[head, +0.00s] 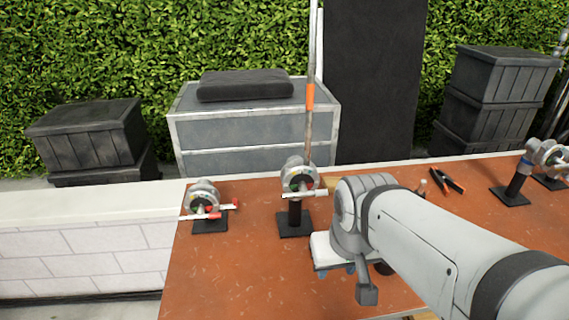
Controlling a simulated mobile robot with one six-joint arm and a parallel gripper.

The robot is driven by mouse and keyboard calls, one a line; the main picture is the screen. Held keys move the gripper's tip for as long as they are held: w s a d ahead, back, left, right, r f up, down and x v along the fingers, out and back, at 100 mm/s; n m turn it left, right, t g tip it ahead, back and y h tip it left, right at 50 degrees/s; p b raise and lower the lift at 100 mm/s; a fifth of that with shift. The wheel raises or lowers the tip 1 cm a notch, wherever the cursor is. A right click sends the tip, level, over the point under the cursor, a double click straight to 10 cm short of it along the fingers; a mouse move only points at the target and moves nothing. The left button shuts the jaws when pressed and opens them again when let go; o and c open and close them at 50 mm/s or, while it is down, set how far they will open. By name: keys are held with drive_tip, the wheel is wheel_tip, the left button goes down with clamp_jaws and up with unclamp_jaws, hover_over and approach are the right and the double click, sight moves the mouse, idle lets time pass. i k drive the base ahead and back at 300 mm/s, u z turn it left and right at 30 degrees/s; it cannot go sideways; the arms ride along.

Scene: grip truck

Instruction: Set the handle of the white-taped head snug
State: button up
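A metal grip head (298,176) stands on a black post and square base at the middle of the orange-brown table, its pale handle sticking out to the right. A lower head (204,197) sits on a black base at the left, with red-tipped handles. Another head (547,157) is at the far right, near a post with a blue band. White tape cannot be made out clearly on any of them. My gripper (340,258) is over the table, right of and nearer than the middle head, apparently apart from it. Its fingertips are mostly hidden by my wrist.
Orange-and-black pliers (446,181) lie on the table (235,270) toward the back right. A pole with an orange band (310,97) rises behind the middle head. A grey case (255,135) and black crates (95,138) stand beyond the table. The table's front left is clear.

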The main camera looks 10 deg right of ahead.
sight(303, 193)
drive_tip(key=u, duration=0.6)
drive_tip(key=k, duration=1.15)
drive_tip(key=z, duration=1)
drive_tip(key=i, duration=1)
drive_tip(key=z, duration=0.05)
